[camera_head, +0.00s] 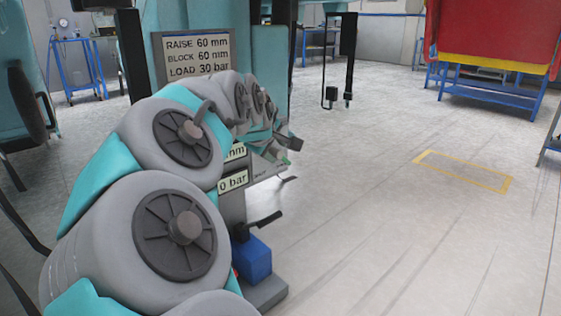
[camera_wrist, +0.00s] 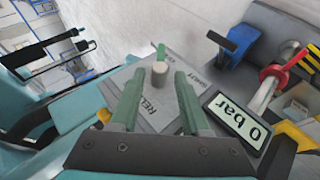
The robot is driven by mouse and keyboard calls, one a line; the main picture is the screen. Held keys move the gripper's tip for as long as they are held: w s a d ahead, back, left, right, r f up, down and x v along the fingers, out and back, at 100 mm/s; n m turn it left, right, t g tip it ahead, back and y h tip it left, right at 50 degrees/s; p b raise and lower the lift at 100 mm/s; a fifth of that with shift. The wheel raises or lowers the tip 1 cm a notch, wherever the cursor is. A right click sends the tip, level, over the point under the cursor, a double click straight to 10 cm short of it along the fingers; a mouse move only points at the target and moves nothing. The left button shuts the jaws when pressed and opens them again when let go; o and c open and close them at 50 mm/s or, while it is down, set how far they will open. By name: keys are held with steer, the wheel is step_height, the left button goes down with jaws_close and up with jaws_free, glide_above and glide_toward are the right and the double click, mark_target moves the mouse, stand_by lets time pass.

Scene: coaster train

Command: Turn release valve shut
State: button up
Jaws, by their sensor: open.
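My gripper (camera_wrist: 159,76) has two green fingers spread apart, one on each side of the knob. The gap between them looks empty, and I cannot tell whether either finger touches the knob. In the head view my gripper (camera_head: 284,156) is at the grey console, small and partly hidden by my arm; the valve cannot be made out there.
A display (camera_wrist: 238,119) beside the panel reads 0 bar. A blue block (camera_head: 254,258) with a black lever stands low on the console. A sign (camera_head: 197,56) reads RAISE 60 mm, BLOCK 60 mm, LOAD 30 bar. The floor to the right is open, with a yellow marked rectangle (camera_head: 428,154).

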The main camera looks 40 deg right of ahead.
mark_target(281, 155)
steer(key=b+x, duration=0.1)
steer(key=x, duration=0.6)
steer(key=shift+d+f, duration=0.2)
steer(key=shift+f, duration=0.05)
steer(key=shift+c, duration=0.3)
jaws_close()
